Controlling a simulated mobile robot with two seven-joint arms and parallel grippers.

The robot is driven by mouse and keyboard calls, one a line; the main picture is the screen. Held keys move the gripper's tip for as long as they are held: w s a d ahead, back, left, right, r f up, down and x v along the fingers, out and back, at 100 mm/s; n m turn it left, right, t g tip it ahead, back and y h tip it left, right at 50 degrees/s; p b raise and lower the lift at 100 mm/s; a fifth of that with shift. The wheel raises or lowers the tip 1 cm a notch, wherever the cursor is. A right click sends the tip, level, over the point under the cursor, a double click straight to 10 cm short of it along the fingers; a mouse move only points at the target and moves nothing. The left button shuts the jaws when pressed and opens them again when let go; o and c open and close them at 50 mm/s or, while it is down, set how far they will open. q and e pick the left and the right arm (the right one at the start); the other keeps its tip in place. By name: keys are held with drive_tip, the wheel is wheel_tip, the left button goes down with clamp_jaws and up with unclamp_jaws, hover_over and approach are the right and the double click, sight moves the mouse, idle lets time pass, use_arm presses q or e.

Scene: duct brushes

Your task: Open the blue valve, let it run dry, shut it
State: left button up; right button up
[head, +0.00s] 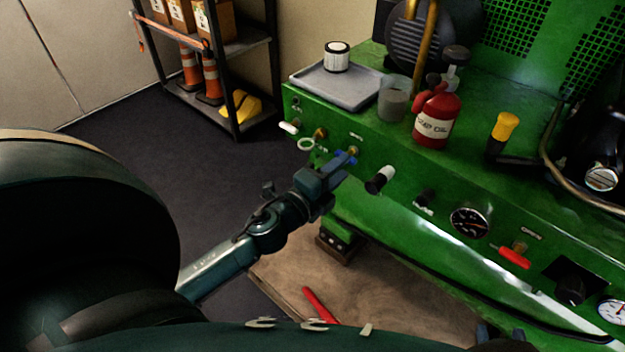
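The blue valve handle (346,156) is on the front of the green machine, by a brass fitting at the upper left of the panel. My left gripper (340,165) reaches up to it from below left. Its fingertips are at the blue handle and partly cover it. Whether the fingers are closed on it or only beside it is too small to tell. A dark piece at the bottom right edge seems to be my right gripper (488,334); its fingers do not show clearly. No liquid is seen running from the valve.
The green machine (470,195) also carries a white-handled valve (289,127), gauges and a red lever (515,258). On its top stand a grey tray (335,86), a glass jar (393,100) and a red oil can (436,115). A shelf rack (233,100) stands behind.

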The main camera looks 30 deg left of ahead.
use_arm(q)
drive_tip(key=s+a, duration=0.1)
drive_tip(key=s, duration=0.9)
drive_tip(key=shift+a+b, duration=0.2)
drive_tip(key=shift+b, duration=0.2)
use_arm(e)
drive_tip(key=shift+a+t, duration=0.15)
drive_tip(key=shift+t, duration=0.15)
use_arm(q)
drive_tip(key=shift+s, duration=0.1)
use_arm(e)
drive_tip(key=shift+w, duration=0.1)
